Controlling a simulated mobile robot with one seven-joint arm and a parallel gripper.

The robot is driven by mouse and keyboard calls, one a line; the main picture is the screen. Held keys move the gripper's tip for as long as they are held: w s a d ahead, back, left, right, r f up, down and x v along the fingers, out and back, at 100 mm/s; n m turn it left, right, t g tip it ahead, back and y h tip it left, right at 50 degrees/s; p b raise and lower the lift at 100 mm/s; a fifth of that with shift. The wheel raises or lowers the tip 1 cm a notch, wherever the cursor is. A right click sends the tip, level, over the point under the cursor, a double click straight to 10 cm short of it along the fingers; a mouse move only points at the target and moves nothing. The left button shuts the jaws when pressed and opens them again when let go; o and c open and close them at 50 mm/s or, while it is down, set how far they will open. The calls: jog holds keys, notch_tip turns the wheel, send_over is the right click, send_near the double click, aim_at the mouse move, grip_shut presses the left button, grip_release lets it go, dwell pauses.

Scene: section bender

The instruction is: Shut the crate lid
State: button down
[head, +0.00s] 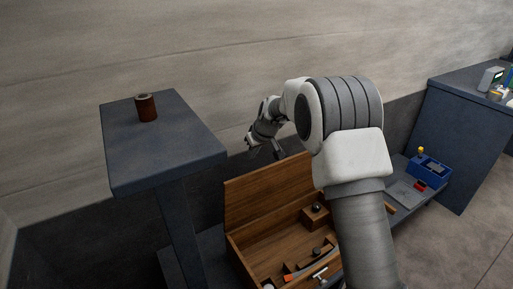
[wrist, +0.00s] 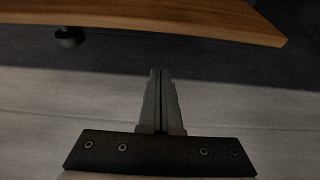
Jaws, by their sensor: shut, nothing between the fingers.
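The wooden crate (head: 236,247) stands open, its lid (head: 262,190) raised and leaning upright at the back. My gripper (head: 279,152) is above the lid's top edge, partly masked by my arm in the head view. In the wrist view my gripper (wrist: 160,73) has its two fingers together, with nothing between them. The lid's wooden edge (wrist: 190,22) crosses the top of that view, beyond the fingertips and seemingly apart from them. A dark round knob-like part (wrist: 68,37) shows at the wood's edge. My arm hides the crate's right side.
Inside the crate are a small wooden block with a dark ball (head: 316,212) and several tools. A tall dark stand (head: 165,150) with a brown cylinder (head: 146,107) is at left. A blue box (head: 428,172) sits on a low shelf at right. The wall is close behind.

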aim_at(259, 169)
jog(key=shift+s+d+f, duration=0.15)
jog(key=shift+s+d, duration=0.3)
jog(key=shift+s, duration=0.2)
jog(key=shift+s+d+f, duration=0.1)
jog(key=shift+s+d, duration=0.3)
jog(key=shift+s, duration=0.2)
jog(key=shift+s+d+f+b, duration=0.1)
jog(key=shift+s+d+b, duration=0.2)
jog(key=shift+s, duration=0.1)
jog(key=shift+s, duration=0.1)
